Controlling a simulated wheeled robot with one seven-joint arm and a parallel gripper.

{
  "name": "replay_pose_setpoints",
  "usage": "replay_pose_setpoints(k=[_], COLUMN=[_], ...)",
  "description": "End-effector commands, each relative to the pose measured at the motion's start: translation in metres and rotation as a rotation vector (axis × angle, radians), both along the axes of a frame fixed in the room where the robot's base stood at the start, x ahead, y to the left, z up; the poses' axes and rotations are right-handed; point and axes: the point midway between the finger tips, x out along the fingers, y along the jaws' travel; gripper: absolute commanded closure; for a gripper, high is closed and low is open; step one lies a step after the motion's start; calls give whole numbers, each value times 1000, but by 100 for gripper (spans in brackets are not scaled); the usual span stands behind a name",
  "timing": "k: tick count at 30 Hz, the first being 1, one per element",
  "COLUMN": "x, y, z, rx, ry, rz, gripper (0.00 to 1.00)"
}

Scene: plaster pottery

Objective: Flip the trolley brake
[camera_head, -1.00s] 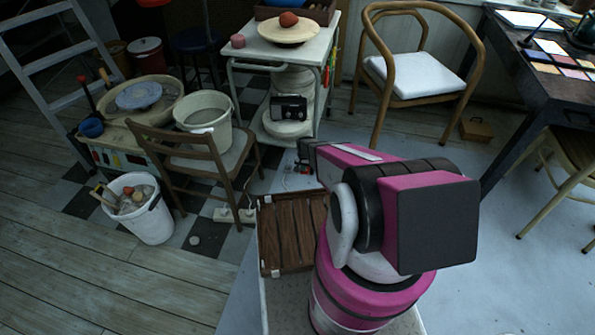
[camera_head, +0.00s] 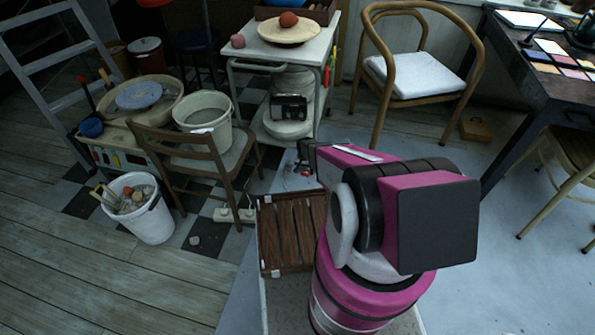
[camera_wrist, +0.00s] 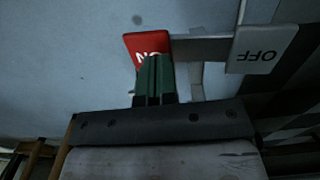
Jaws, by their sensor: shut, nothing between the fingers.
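The trolley (camera_head: 318,44) is pale, with a top, a lower shelf and a side handle, and stands at the back centre of the head view. In the wrist view the brake has a red plate (camera_wrist: 142,42) with upside-down white lettering, seemingly ON, partly covered by my fingers. A pale bar joins it to a grey-white plate (camera_wrist: 262,48) marked OFF upside down. My gripper (camera_wrist: 153,62) has its green fingers shut and empty, overlapping the red plate's lower edge. I cannot tell whether they touch it.
A wooden chair (camera_head: 232,160) holding a bucket (camera_head: 203,110) stands left of the trolley. A white tool bucket (camera_head: 150,222) is front left. An armchair (camera_head: 425,78) is right of the trolley, and a dark table (camera_head: 530,80) far right. Blue-grey floor (camera_head: 480,270) is clear at right.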

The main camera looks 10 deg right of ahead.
Motion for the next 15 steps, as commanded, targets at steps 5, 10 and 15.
replay_pose_setpoints(k=[5,10,15], x=[-1,-1,-1], y=[0,0,0], z=[12,24,36], rx=[0,0,0], ry=[-1,-1,0], rz=[0,0,0], gripper=[100,100,100])
